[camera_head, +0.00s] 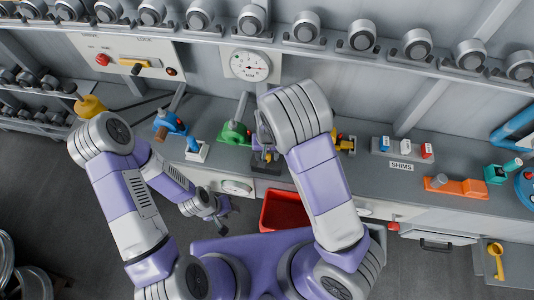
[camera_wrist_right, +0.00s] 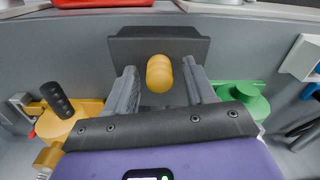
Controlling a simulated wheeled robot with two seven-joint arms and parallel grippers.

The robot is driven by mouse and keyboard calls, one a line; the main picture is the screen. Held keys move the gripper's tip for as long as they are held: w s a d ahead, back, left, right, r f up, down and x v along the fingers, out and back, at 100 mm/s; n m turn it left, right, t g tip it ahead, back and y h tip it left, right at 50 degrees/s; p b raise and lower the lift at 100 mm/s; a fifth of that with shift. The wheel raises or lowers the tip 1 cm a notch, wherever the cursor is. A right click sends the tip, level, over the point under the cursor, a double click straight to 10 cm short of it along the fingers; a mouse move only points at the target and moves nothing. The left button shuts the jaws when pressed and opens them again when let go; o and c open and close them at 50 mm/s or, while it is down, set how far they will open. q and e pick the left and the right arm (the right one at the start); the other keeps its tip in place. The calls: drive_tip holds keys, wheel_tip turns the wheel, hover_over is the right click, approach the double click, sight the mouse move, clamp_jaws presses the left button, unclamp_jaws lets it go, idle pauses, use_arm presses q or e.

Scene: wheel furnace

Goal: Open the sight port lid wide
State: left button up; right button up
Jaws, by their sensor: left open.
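A dark grey plate (camera_wrist_right: 125,48) with a yellow rounded knob (camera_wrist_right: 160,73) is in the middle of the right wrist view; it looks like the sight port lid, seemingly closed. In the head view the dark plate (camera_head: 265,169) shows at the bench's front edge, partly hidden by my right arm. My right gripper (camera_wrist_right: 162,88) is open, one finger on each side of the knob, with visible gaps; it shows in the head view (camera_head: 265,150). My left gripper (camera_head: 218,214) is open and empty, low in front of the bench.
A green valve-like fixture (camera_head: 235,132) stands just left of the right gripper, and a yellow fixture (camera_head: 345,144) to its right. A red bin (camera_head: 284,211) is below the bench front. A dial gauge (camera_head: 250,66) is on the back wall.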

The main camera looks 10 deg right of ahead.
clamp_jaws()
drive_tip(key=shift+w+r, duration=0.1)
drive_tip(key=shift+r, duration=0.05)
drive_tip(key=shift+w+d+r+g+y+p, duration=0.25)
drive_tip(key=shift+w+r+g+p, duration=0.2)
drive_tip(key=shift+g+p, duration=0.3)
drive_tip(key=shift+w+d+r+g+y+p, duration=0.1)
drive_tip(key=shift+w+r+g+y+p, duration=0.25)
drive_tip(key=shift+g, duration=0.4)
drive_tip(key=shift+w+d+r+g, duration=0.1)
drive_tip(key=shift+w+r+g, duration=0.35)
drive_tip(key=shift+g, duration=0.15)
drive_tip(key=shift+w+d+r+g+y, duration=0.15)
drive_tip(key=shift+w+r+g+y, duration=0.1)
drive_tip(key=shift+w+g, duration=0.25)
drive_tip(key=shift+w+d+r+g+y, duration=0.1)
drive_tip(key=shift+w+r+g+y, duration=0.15)
drive_tip(key=shift+g, duration=0.45)
